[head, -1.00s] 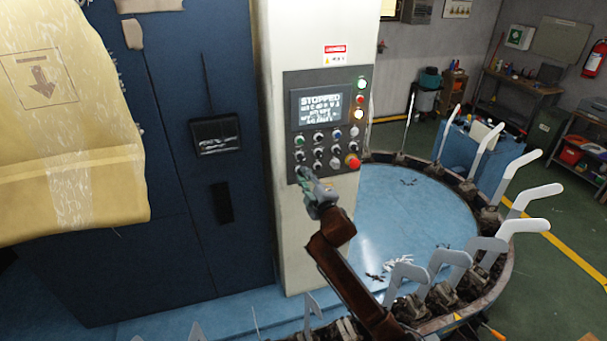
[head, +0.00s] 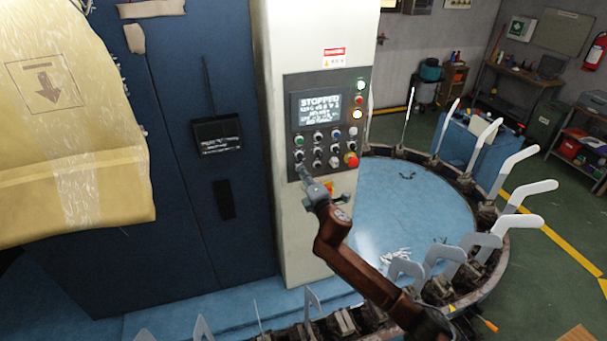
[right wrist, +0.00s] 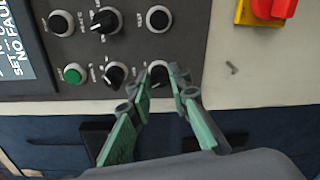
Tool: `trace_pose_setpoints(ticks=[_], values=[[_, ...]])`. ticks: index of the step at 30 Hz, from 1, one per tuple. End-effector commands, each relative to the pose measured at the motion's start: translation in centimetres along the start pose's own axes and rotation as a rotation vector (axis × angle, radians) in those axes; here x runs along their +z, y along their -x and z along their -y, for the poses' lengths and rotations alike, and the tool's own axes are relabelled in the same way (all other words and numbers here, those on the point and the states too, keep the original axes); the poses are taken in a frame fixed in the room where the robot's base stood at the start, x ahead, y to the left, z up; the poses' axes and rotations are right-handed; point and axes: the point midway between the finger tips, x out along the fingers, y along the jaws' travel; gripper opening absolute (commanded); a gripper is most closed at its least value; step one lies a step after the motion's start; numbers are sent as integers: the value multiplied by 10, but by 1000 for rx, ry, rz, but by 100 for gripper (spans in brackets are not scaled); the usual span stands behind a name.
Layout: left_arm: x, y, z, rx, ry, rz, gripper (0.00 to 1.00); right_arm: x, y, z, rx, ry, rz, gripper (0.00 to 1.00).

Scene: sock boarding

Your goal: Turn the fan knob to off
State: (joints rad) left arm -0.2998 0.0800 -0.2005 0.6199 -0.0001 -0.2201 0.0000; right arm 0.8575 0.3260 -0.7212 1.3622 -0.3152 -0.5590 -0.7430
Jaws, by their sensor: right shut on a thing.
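The dark control panel (head: 328,126) is on the cream column and holds several knobs and buttons under a screen reading STOPPED. My right gripper (head: 304,174) reaches the panel's lower left corner. In the right wrist view, the green fingers (right wrist: 162,78) are on either side of a round black knob (right wrist: 158,70), shut on it. The fingertips partly cover this knob, and its label is too blurred to read. Another black knob (right wrist: 114,75) is beside it, with a green button (right wrist: 74,74) farther left. My left gripper is not in view.
A round blue machine table (head: 400,205) ringed with upright white forms lies right of the column. A yellowish sheet (head: 75,120) hangs at left before dark blue cabinet doors (head: 170,240).

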Motion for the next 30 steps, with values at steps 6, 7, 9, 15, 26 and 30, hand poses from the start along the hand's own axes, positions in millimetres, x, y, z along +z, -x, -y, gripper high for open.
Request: trace_pose_setpoints(ticks=[6,7,9,15,26,30], values=[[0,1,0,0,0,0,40,0,0,-1,1,16,0,0],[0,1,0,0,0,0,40,0,0,-1,1,16,0,0],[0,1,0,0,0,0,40,0,0,-1,1,16,0,0],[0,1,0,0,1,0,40,0,0,-1,1,16,0,19],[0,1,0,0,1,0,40,0,0,0,0,14,1,34],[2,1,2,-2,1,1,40,0,1,0,0,14,1,34]])
